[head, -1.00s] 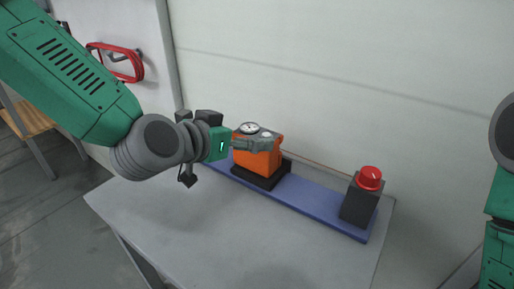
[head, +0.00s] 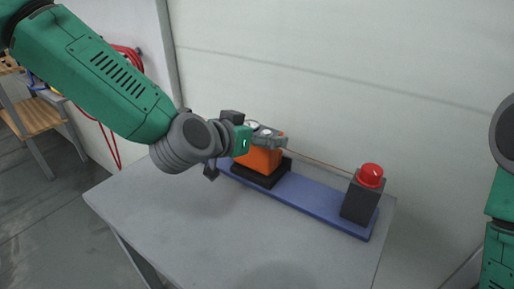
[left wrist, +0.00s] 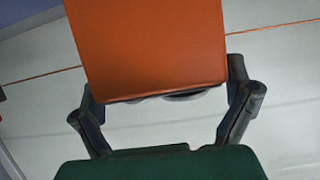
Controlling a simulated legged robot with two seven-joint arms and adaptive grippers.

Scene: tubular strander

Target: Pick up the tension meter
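The tension meter (head: 262,158) is an orange box with round dials on top. It sits in a black holder (head: 266,176) on a long blue board. In the left wrist view the orange body (left wrist: 150,45) fills the space between the two spread fingers. The fingers look very close to its sides; contact is not clear. My right gripper is out of view.
The blue board (head: 312,202) lies along the back of a grey table (head: 210,225), near the wall. A black box (head: 360,201) with a red knob (head: 371,175) stands at its right end. A thin reddish wire (head: 325,164) runs above the board. The table's front is clear.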

